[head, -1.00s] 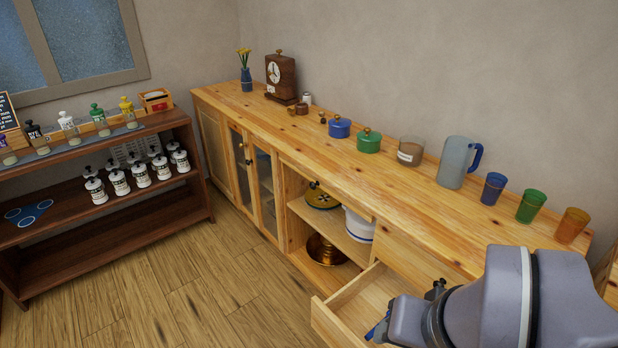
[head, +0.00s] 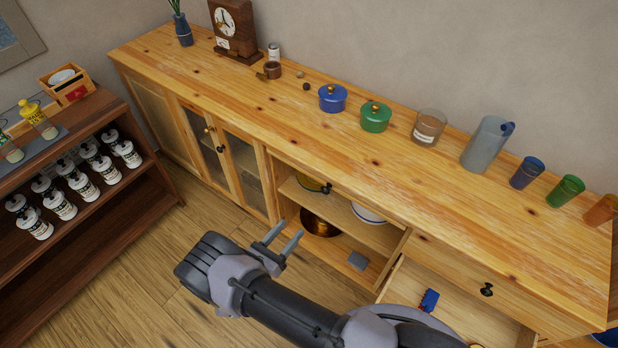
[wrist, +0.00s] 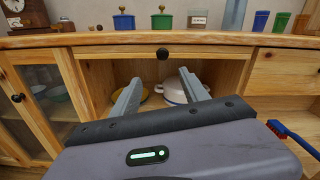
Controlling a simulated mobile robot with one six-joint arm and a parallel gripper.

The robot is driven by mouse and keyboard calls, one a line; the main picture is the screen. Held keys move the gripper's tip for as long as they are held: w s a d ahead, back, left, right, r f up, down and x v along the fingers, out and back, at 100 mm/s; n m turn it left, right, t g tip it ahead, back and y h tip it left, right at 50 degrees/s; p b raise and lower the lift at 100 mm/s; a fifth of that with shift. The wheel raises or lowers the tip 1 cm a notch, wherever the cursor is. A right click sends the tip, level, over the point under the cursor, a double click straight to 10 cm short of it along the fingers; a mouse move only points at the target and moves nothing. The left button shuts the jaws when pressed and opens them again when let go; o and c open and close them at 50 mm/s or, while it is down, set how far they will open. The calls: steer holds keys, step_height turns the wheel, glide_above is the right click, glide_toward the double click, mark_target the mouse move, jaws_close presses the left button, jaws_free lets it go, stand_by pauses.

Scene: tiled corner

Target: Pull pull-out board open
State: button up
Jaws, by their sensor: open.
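The pull-out board's narrow front (head: 345,199) lies under the counter edge, above an open compartment. It looks flush with the cabinet. Its round black knob (head: 327,188) also shows near the top middle of the wrist view (wrist: 162,53). My gripper (head: 293,229) is open and empty in front of the compartment, below the knob and apart from it. In the wrist view its two fingers (wrist: 160,76) point forward, with the knob above and between their tips.
A lower drawer (head: 395,279) stands open at the right, with a blue and red brush (head: 429,300) in it. A closed drawer with a black knob (head: 487,290) is above it. Glass doors (head: 238,162) are left of the compartment. Pots and cups stand on the counter (head: 270,115).

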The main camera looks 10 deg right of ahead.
mark_target(324, 192)
steer(key=x, duration=0.8)
steer(key=b+x, duration=0.1)
steer(key=x, duration=0.7)
steer(key=shift+d, duration=0.5)
jaws_close()
